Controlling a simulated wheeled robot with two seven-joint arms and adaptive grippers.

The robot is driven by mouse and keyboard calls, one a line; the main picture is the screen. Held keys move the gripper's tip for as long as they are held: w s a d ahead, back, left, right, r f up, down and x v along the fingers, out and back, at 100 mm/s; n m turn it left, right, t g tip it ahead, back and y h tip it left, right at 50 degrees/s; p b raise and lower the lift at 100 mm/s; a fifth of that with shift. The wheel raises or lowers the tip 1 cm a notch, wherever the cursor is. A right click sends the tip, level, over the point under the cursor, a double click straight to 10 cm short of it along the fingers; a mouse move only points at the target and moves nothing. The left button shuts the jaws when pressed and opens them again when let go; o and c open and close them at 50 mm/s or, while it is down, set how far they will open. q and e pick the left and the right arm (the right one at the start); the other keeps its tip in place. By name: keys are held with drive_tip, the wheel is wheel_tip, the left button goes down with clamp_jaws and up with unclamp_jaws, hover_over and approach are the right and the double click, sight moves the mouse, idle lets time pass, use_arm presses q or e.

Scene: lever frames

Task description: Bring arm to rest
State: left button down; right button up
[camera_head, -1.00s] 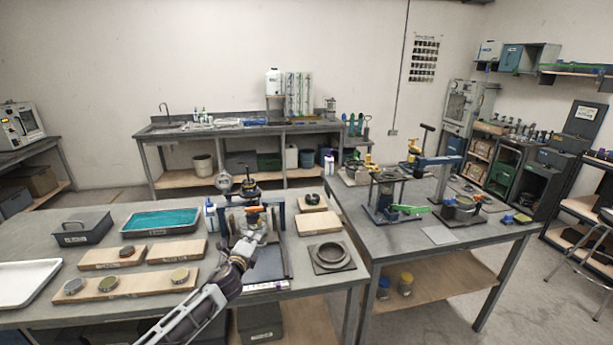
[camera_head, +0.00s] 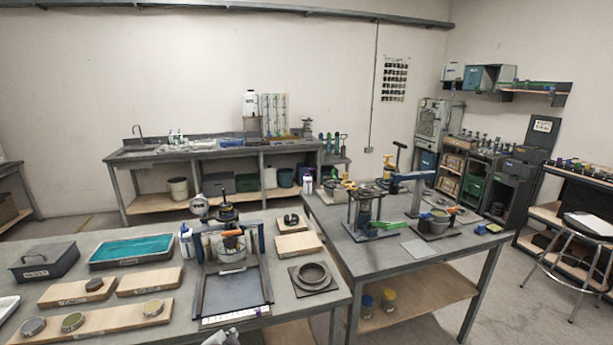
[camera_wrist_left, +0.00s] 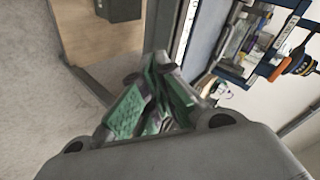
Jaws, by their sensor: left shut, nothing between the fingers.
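Only the tip of my left gripper (camera_head: 222,338) shows at the bottom edge of the head view, in front of the near bench's edge. In the left wrist view the gripper (camera_wrist_left: 150,100) has its green-padded fingers together, with nothing between them. It is apart from the blue-framed press (camera_head: 228,250), which stands behind it on the bench with a glass vessel, an orange-handled part and a round dial. Part of the press also shows at the upper right of the left wrist view (camera_wrist_left: 262,65). My right gripper is not in view.
A second bench (camera_head: 350,240) with lever devices stands at the right. A stool (camera_head: 580,250) is at far right.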

use_arm(q)
drive_tip(key=s+f+n+g+h, duration=0.15)
drive_tip(key=s+n+g, duration=0.6)
drive_tip(key=s, duration=1.65)
wheel_tip(320, 180, down, 33)
drive_tip(key=s, duration=0.2)
drive_tip(key=s+a+f+g, duration=0.1)
drive_tip(key=s+a+f, duration=0.1)
drive_tip(key=s+f, duration=0.8)
drive_tip(key=s+a+f+g, duration=0.1)
drive_tip(key=s+a+f, duration=0.1)
drive_tip(key=s+f, duration=0.8)
drive_tip(key=shift+s+a, duration=0.15)
drive_tip(key=shift+s, duration=1.05)
